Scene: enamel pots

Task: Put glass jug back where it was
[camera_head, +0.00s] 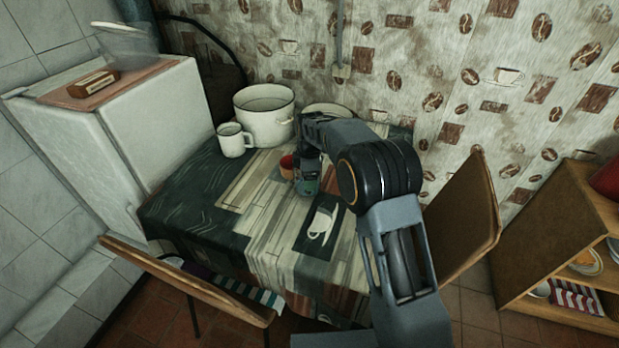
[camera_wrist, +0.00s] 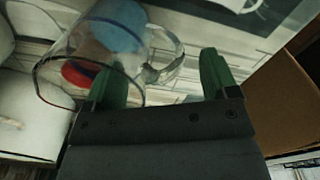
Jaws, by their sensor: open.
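The clear glass jug (camera_wrist: 138,62) shows in the wrist view, with its rim at the left and its handle at the right. Its handle lies between the two green fingertips of my gripper (camera_wrist: 162,82), which are apart. The left finger overlaps the jug's wall; I cannot tell whether either finger touches it. Blue and red shapes show in or through the glass. In the head view my gripper (camera_head: 307,180) is low over the table, beside a small orange-red item (camera_head: 287,166). The jug is not clear there, largely hidden by the gripper.
The table (camera_head: 190,205) has a patterned cloth. A white enamel pot (camera_head: 265,125) and white mug (camera_head: 233,140) stand at its back left. Another pot (camera_head: 328,109) is behind my arm. A clear container (camera_head: 127,42) sits on the white cabinet. Chairs (camera_head: 469,210) flank the table.

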